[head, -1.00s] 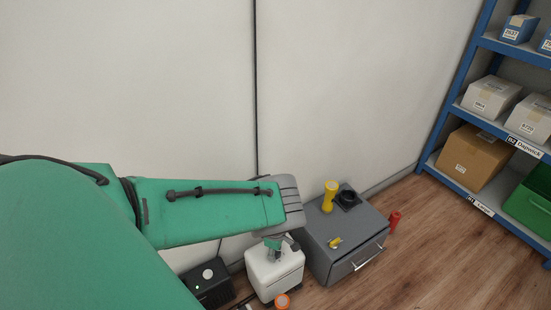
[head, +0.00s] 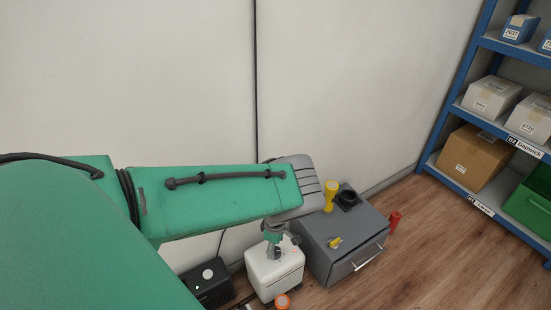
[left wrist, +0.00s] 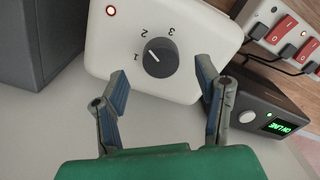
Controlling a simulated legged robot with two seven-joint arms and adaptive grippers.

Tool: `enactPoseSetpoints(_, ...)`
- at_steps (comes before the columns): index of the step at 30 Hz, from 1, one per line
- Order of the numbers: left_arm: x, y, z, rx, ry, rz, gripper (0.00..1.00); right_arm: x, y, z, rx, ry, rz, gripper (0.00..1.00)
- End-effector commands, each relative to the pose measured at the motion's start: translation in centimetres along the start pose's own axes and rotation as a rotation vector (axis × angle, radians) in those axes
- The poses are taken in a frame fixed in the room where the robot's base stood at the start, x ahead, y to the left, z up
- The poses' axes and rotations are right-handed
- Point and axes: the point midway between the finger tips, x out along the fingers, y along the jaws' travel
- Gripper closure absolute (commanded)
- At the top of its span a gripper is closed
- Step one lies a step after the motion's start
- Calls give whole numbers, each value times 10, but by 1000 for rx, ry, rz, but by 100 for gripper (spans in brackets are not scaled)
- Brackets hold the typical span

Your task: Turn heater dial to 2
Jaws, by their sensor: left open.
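The heater is a white box (head: 273,277) on the floor side of the wall in the head view. In the left wrist view its white face (left wrist: 110,55) carries a dark round dial (left wrist: 160,57), the numbers 1, 2 and 3 and a lit red lamp (left wrist: 110,10). The dial's white mark points up and left, roughly between 1 and 2. My left gripper (left wrist: 163,78) is open and empty, its fingertips apart on either side just below the dial. In the head view the left gripper (head: 273,247) is over the heater and hides the dial. My right gripper is not in view.
A grey cabinet (head: 335,262) with a yellow torch (head: 330,196) stands right of the heater. A black box (head: 208,283) with a lit display (left wrist: 279,125) and a power strip (left wrist: 282,30) are beside it. A blue shelf (head: 455,185) stands at far right.

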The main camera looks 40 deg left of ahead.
Motion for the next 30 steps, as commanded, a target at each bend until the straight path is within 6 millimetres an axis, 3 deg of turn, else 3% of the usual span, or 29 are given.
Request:
enactPoseSetpoints(6, -46, 2, 0, -2, 0, 3, 42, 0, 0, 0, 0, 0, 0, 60)
enactPoseSetpoints(12, -72, 2, 0, -1, 0, 2, 42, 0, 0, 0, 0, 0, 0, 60)
enactPoseSetpoints(30, -80, 1, 0, 0, 0, 1, 42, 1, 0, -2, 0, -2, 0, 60)
